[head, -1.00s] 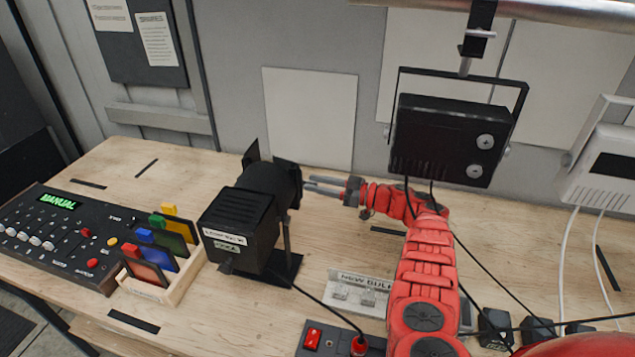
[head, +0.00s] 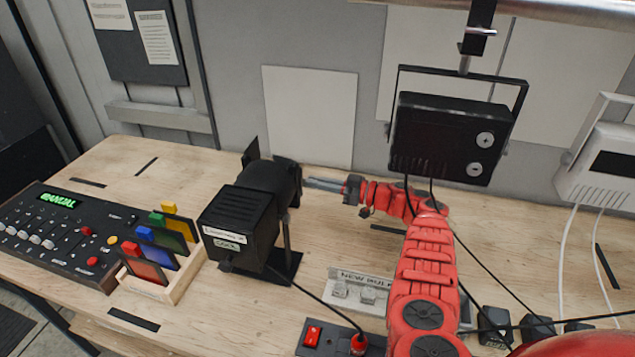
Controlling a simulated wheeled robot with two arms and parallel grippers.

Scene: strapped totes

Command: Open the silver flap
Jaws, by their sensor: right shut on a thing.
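A black spotlight (head: 240,222) stands on the bench with its back towards me. Dark flaps stick out around its far front end, one up at the left (head: 251,149) and one at the right (head: 287,177). No flap looks clearly silver from here; the front side of the flaps is hidden. My right gripper (head: 308,183) reaches in from the right, its fingers together at the right-hand flap. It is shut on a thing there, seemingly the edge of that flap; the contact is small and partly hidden. My left gripper is not in view.
A control desk (head: 62,235) and a rack of coloured filters (head: 178,283) stand left of the spotlight. A black floodlight (head: 445,140) hangs above my right arm. A switch box (head: 335,338), a bulb tray (head: 360,290) and loose cables lie in front.

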